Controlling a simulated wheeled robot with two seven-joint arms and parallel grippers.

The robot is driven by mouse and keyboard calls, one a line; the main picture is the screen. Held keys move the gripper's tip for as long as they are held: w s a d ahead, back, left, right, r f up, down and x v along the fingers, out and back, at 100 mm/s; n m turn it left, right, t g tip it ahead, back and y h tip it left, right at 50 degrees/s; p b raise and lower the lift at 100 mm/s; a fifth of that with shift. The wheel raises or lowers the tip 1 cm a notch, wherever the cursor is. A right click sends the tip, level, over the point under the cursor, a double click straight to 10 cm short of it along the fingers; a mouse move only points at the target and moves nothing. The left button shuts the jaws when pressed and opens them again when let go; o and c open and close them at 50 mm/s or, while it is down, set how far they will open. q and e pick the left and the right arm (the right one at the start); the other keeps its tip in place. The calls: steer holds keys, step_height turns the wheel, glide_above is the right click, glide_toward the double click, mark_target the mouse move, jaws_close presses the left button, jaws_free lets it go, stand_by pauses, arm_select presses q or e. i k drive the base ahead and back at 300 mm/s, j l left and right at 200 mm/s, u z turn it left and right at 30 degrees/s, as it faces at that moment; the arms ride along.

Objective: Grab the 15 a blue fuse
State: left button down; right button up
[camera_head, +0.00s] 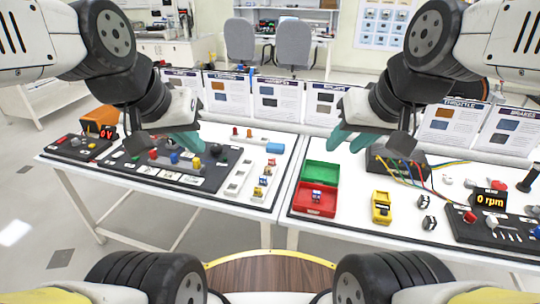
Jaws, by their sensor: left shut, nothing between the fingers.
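Small blue pieces show in several places, and their markings are too small to read. One blue piece (174,157) is on the dark board (135,172) at the left. A small blue-and-white item (316,195) lies in the red bin (312,209). My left gripper (182,146) is shut and empty above the back of the dark board. My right gripper (350,141) hangs above the table behind the bins, its teal fingers apart with nothing seen between them.
A green bin (321,171) joins the red one. A yellow meter (381,207), a wired grey box (398,160) and an rpm display board (490,228) stand at the right. Upright info cards (278,97) line the back.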

mark_target(262, 180)
steer(key=i+j+z, duration=0.2)
steer(key=j, duration=0.4)
steer(key=j+z, duration=0.2)
steer(key=j, duration=0.45)
steer(key=i+j+z, duration=0.2)
steer(key=j, duration=0.45)
steer(key=k, duration=0.1)
